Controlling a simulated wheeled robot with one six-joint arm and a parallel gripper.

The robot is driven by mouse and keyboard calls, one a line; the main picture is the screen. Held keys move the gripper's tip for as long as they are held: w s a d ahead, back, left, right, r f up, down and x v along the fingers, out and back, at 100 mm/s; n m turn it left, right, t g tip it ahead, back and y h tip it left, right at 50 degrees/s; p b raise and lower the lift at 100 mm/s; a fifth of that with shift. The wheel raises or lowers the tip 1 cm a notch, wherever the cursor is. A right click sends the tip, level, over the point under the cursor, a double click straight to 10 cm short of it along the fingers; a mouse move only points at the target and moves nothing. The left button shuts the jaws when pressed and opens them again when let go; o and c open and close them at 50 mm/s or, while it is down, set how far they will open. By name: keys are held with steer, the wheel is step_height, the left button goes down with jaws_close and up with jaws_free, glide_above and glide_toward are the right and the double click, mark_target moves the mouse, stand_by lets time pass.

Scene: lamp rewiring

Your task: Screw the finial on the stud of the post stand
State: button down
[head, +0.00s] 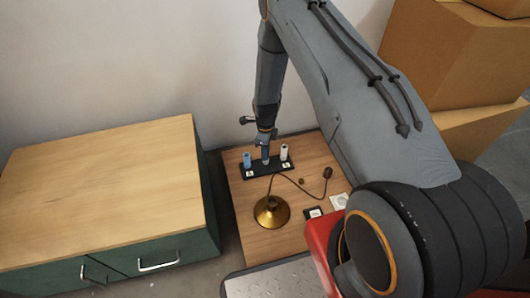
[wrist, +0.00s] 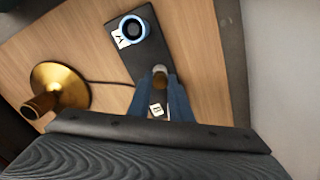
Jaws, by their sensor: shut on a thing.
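The post stand is a dark strip (head: 252,172) on the small wooden table, and it also shows in the wrist view (wrist: 120,62).
A blue post (head: 247,160) marked A and a white post (head: 285,153) stand on either side of my gripper. A brass lamp base (head: 271,211) with a dark cord stands in front. A small brown piece (head: 301,181) lies on the table. A wooden-topped cabinet (head: 100,190) is left.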

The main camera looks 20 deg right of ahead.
steer(key=m, duration=0.5)
steer(key=shift+m, duration=0.3)
steer(key=c, duration=1.5)
jaws_free()
steer(key=shift+c, duration=0.2)
